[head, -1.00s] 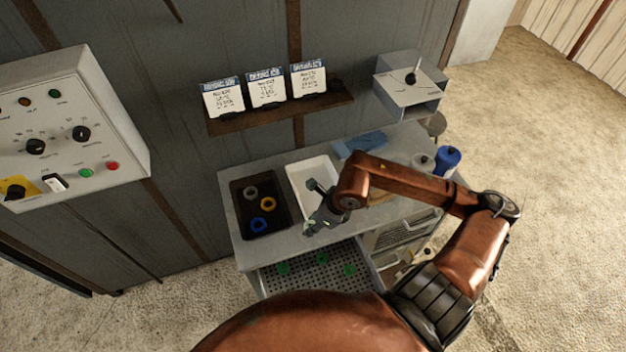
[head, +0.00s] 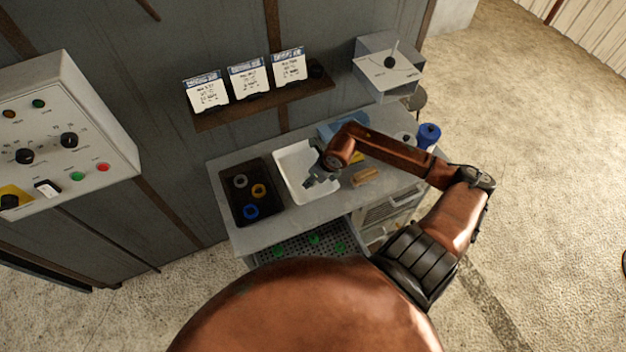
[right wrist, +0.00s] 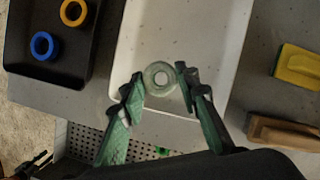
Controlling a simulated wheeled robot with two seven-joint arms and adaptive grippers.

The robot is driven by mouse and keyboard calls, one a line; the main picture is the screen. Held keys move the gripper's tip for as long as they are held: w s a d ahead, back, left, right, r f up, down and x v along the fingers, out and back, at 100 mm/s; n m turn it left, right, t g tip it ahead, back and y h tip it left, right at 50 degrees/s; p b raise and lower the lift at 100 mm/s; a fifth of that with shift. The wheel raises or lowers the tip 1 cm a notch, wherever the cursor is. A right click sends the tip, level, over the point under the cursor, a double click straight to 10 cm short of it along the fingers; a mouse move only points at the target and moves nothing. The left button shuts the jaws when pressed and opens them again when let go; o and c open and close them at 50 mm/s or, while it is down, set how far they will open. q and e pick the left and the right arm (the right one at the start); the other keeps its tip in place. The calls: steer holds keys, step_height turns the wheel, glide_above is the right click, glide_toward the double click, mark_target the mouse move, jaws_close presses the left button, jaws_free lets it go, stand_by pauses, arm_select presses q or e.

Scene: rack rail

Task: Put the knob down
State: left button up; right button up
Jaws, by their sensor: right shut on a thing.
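The knob (right wrist: 158,76) is a round, pale green ring-like piece with a light centre in the right wrist view. My right gripper (right wrist: 160,78) is shut on it, with a green finger on each side. In the head view the right gripper (head: 311,183) is over the white tray (head: 290,163); the knob is too small to make out there. The white tray also lies behind the knob in the right wrist view (right wrist: 215,28). I cannot tell whether the knob touches the tray floor. My left gripper is not in view.
A black tray (head: 236,212) with grey, yellow and blue rings stands left of the white tray. An open perforated drawer (head: 295,252) with green pieces is below the front edge. A wooden-handled brush (head: 365,176) and blue bottle (head: 428,136) are to the right.

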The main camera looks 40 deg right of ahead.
steer(key=shift+w+d+f, duration=0.3)
steer(key=shift+d+f, duration=0.05)
steer(key=shift+f, duration=0.2)
steer(key=shift+w+d+f, duration=0.25)
steer(key=shift+d+f, duration=0.1)
steer(key=shift+f, duration=0.15)
step_height(320, 180, down, 3)
steer(key=shift+w+d+p, duration=0.1)
steer(key=shift+p, duration=0.7)
steer(key=shift+f, duration=0.25)
steer(key=o, duration=0.7)
steer(key=shift+f, duration=0.15)
steer(key=o, duration=0.5)
steer(key=shift+c, duration=0.2)
